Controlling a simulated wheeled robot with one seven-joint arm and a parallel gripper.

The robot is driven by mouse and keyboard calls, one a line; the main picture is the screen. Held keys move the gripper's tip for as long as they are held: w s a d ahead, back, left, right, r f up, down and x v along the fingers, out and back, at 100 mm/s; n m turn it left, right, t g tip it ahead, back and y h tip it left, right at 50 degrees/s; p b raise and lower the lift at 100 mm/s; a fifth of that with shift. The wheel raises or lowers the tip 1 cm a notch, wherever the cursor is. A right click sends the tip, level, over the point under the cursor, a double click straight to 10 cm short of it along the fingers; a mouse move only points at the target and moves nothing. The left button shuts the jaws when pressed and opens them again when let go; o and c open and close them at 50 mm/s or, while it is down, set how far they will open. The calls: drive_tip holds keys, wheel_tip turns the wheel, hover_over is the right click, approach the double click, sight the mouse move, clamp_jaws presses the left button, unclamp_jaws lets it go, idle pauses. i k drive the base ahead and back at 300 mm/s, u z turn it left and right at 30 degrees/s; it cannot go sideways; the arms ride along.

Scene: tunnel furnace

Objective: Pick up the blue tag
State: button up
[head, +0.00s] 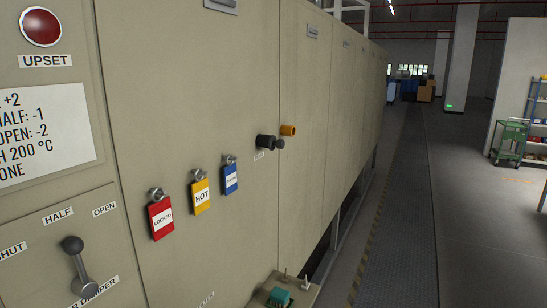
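The blue tag (231,179) hangs from a round metal hook (229,160) on the beige furnace wall. It has a white label whose word is too small to read. It is the rightmost of three tags in a row. The yellow tag (201,195) marked HOT hangs to its left. The red tag (161,218) marked LOCKED hangs further left. My gripper does not show in the head view.
A black and brass fitting (275,140) sticks out of the wall right of the tags. A lever (79,267) is at the lower left. A small box with a teal part (279,297) juts out at the bottom. The aisle (405,200) at right is clear.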

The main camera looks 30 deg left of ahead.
sight(230, 171)
drive_tip(key=i, duration=1.15)
drive_tip(key=u, duration=2.45)
